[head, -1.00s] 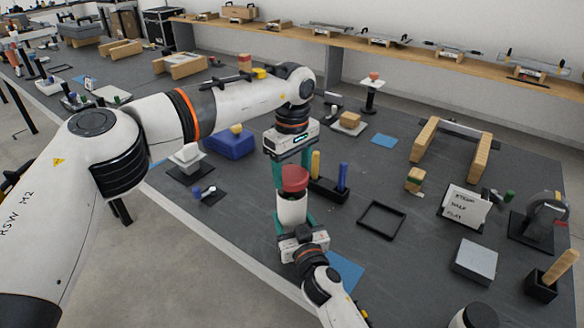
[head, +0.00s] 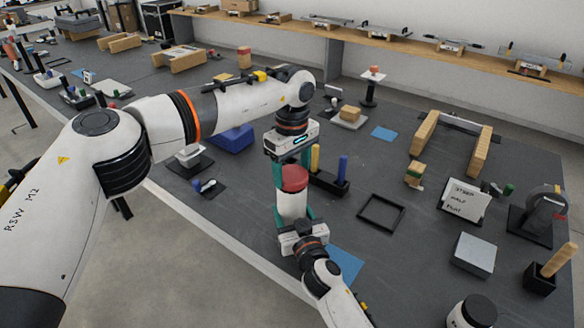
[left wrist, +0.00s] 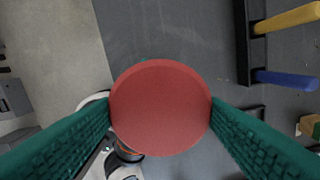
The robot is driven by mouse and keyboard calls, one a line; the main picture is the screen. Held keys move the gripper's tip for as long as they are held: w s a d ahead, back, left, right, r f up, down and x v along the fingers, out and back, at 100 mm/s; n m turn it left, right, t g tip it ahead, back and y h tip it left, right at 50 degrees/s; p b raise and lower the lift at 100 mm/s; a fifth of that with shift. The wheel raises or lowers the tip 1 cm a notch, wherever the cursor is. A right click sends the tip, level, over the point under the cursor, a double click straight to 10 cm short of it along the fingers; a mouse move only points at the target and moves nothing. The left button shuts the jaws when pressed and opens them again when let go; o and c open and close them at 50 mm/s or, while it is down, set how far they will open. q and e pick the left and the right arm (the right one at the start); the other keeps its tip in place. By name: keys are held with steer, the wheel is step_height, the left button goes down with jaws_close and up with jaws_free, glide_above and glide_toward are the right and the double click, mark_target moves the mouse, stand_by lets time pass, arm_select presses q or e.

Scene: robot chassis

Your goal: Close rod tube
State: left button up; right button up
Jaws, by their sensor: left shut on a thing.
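The white tube (head: 292,206) stands upright in the head view, between my two grippers, with the red cap (head: 294,178) on top of it. The left gripper (head: 293,184) reaches down from above, its teal fingers shut on the red cap. The right gripper (head: 294,212) comes from below, its teal fingers closed around the tube's lower part. In the left wrist view the cap's round top (left wrist: 160,107) sits between both fingertips and hides most of the tube. Whether the cap is fully seated cannot be told.
A black holder (head: 329,186) with a yellow rod (head: 315,158) and a blue rod (head: 343,168) stands close right of the tube. An empty black frame (head: 381,214) and a blue mat (head: 344,264) lie nearby. A blue box (head: 233,141) is behind left.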

arm_select(q)
steer(key=shift+f, duration=0.6)
steer(key=o, duration=1)
step_height(320, 180, up, 12)
arm_select(e)
steer(key=o, duration=1.5)
steer(key=shift+s, duration=0.1)
